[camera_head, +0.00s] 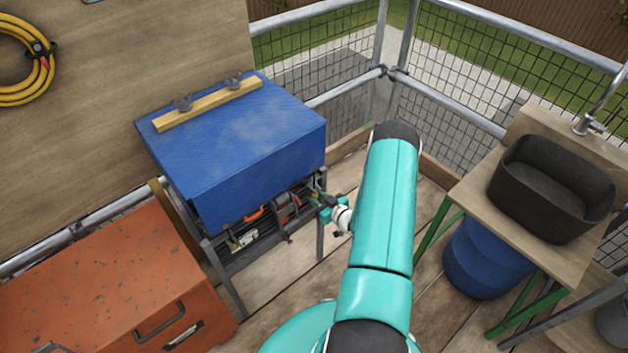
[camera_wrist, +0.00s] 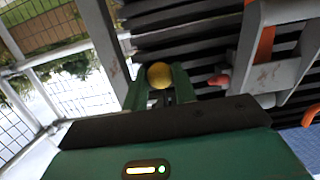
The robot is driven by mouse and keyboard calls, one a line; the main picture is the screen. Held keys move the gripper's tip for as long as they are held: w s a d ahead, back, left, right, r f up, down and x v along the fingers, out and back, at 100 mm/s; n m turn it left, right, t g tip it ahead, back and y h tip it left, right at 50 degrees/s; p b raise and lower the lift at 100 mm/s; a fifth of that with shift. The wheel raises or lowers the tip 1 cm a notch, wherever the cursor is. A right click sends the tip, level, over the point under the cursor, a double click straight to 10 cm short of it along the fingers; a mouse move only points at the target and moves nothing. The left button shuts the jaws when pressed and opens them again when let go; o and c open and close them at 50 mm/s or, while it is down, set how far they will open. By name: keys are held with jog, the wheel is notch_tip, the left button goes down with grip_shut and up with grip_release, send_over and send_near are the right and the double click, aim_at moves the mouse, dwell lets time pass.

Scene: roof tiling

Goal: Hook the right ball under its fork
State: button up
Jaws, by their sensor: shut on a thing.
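In the wrist view, a small yellow ball (camera_wrist: 159,75) sits between the two green fingers of my gripper (camera_wrist: 160,88), which is shut on it. In the head view, my gripper (camera_head: 319,203) is at the right end of the stand, just below the blue cover (camera_head: 270,150). The ball is too small to make out there. I cannot tell any fork for certain in either view. Any cord on the ball is not clear.
A slatted dark shelf (camera_wrist: 180,45) lies behind the ball. A grey bracket (camera_wrist: 255,75) with orange parts is close on the right. A grey leg (camera_wrist: 100,30) stands on the left. The orange chest (camera_head: 110,290) and sink table (camera_head: 480,190) flank the wooden floor.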

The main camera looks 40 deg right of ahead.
dwell(0.4)
jog(key=shift+r, duration=0.8)
jog(key=o, duration=1.3)
jog(key=shift+s, duration=0.1)
jog(key=s, duration=0.4)
jog(key=s+f, duration=0.1)
jog(key=s, duration=0.1)
jog(key=shift+s+d, duration=0.1)
jog(key=shift+s, duration=0.3)
